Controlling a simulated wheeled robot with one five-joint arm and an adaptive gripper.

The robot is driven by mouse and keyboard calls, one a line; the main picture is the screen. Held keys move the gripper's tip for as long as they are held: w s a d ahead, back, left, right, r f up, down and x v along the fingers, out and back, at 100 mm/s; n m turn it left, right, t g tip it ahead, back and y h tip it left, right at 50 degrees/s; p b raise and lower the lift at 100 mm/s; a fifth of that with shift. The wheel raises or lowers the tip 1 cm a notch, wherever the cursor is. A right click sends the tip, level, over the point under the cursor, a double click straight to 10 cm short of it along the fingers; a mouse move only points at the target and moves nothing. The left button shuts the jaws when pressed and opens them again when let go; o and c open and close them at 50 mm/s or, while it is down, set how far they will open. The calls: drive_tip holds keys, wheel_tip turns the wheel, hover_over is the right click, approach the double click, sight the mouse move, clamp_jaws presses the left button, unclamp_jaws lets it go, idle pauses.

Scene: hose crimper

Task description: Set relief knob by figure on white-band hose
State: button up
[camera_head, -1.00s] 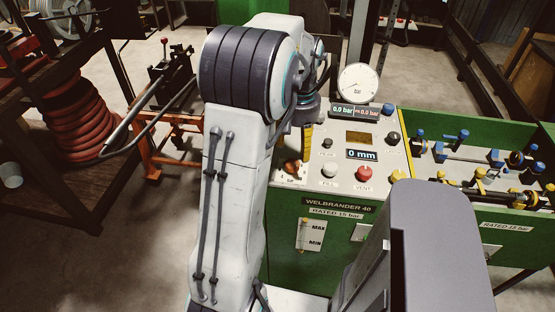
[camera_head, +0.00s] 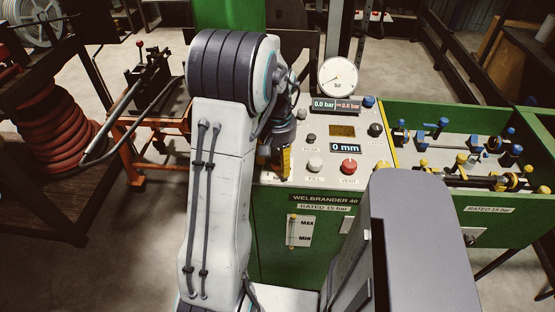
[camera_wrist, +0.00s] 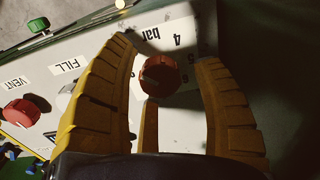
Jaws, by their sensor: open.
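In the wrist view a dark red round knob (camera_wrist: 160,76) stands on the light panel beside a printed scale reading "4 bar" (camera_wrist: 170,36). My gripper (camera_wrist: 166,55) is open, its yellow-brown fingers on either side of the knob; I cannot tell whether they touch it. In the head view my gripper (camera_head: 285,163) is at the left end of the panel (camera_head: 372,150) and hides this knob. The dial gauge (camera_head: 337,77) and the display (camera_head: 336,104) stand at the panel's back, with 0.0 bar at the display's left. I cannot make out a white-band hose.
A red VENT knob (camera_head: 349,166) and a white FILL knob (camera_head: 315,164) stand right of my gripper. A green trough (camera_head: 470,180) with blue and yellow fittings adjoins the panel. An orange stand (camera_head: 140,135) and a red hose coil (camera_head: 55,145) are at left.

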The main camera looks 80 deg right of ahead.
sight(277, 160)
drive_tip(key=shift+o, duration=0.2)
drive_tip(key=c, duration=1.3)
drive_tip(key=shift+o, duration=0.2)
drive_tip(key=shift+m+b, duration=0.35)
drive_tip(key=shift+m, duration=1.95)
drive_tip(key=shift+f, duration=0.1)
drive_tip(key=o, duration=1.2)
wheel_tip(277, 160, up, 12)
drive_tip(key=shift+r, duration=0.1)
